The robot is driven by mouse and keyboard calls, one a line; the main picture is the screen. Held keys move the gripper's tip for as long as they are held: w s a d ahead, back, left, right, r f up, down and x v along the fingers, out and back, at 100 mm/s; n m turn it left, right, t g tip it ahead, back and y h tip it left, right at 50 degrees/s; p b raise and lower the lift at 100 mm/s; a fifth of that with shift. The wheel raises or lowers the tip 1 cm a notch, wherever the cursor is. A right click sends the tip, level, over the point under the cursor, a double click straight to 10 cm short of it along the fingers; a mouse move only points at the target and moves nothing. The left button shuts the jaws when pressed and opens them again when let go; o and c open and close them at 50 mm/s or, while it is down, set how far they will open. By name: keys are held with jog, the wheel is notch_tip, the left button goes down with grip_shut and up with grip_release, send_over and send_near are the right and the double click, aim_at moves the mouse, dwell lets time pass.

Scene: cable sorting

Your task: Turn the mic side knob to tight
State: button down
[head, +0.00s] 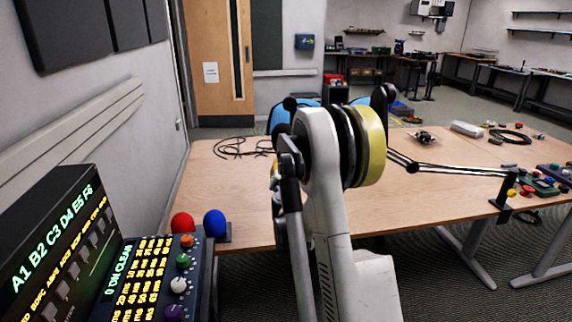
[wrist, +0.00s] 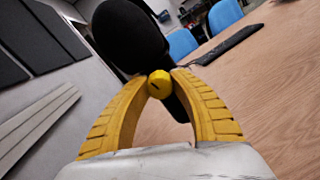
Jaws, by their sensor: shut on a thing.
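The yellow side knob (wrist: 159,77) is in the middle of the wrist view, with a short dark mark on its face. It sits against the lower edge of the black microphone (wrist: 128,36), which fills the upper left of that view. My gripper (wrist: 158,88) has its two yellow ribbed fingers closed on the knob from left and right. In the head view my arm hides the knob, the fingers and most or all of the microphone. A thin black boom arm (head: 452,172) runs from behind my arm to a clamp at the table's right front.
The wooden table (head: 235,190) spans the middle. A loose black cable (head: 235,148) lies at its back left. Small devices and a coiled cable (head: 510,136) lie at the right. Blue chairs (wrist: 224,15) stand behind. A control panel (head: 150,280) with red and blue balls beside it is at front left.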

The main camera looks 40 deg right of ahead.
jog(key=c, duration=1.1)
grip_release()
jog(key=shift+a, duration=0.1)
jog(key=v, duration=1.1)
jog(key=shift+s+a, duration=0.25)
jog(key=shift+s, duration=0.1)
